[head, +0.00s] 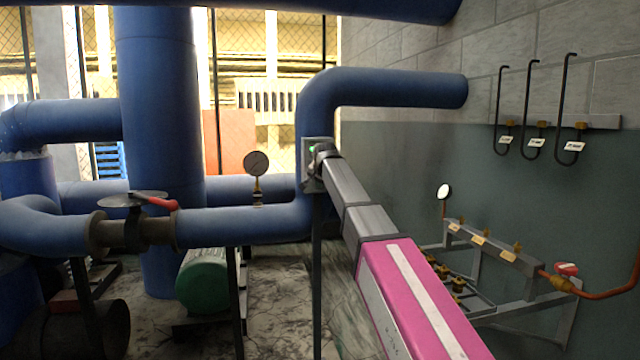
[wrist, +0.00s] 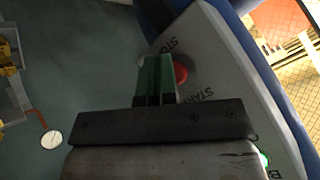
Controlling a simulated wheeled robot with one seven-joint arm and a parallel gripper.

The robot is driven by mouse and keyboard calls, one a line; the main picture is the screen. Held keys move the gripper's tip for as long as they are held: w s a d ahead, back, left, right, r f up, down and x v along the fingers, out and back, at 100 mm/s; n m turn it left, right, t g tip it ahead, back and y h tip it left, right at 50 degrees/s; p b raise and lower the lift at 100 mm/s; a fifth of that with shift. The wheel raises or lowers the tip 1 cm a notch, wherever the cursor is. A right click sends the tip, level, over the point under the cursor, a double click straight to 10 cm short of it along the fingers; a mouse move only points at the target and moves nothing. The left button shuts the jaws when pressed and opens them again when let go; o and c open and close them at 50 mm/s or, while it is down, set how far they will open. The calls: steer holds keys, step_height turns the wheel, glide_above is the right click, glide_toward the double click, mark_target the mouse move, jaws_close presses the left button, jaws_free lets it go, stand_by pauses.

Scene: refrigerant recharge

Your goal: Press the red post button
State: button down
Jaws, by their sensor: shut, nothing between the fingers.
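The red button (wrist: 181,75) is a round cap on a grey control panel (wrist: 215,55), beside the lettering STOP, with START printed nearby. My gripper (wrist: 157,62) is shut and empty, its green-tipped fingers just to the left of the red button in the wrist view and partly covering it. I cannot tell whether the fingers touch the button or the panel. In the head view the panel (head: 310,180) is a small grey box on a dark post, and my gripper (head: 324,150) is in front of it. The red button is hidden there.
A green spot (head: 311,149) shows on the panel. Blue pipes (head: 240,223) run behind and left of the post, with a pressure gauge (head: 256,164) and a red-handled valve (head: 160,203). A manifold rack (head: 490,243) stands at the right wall, below hanging hooks (head: 533,110).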

steer(key=shift+w+a, duration=0.1)
steer(key=shift+w, duration=0.3)
stand_by(0.3)
steer(key=shift+s, duration=0.1)
steer(key=shift+s+d, duration=0.25)
steer(key=shift+s, duration=0.55)
steer(key=s, duration=0.2)
steer(key=s+d, duration=0.1)
steer(key=s, duration=0.1)
steer(key=shift+s+d, duration=0.2)
steer(key=shift+s, duration=0.2)
stand_by(0.7)
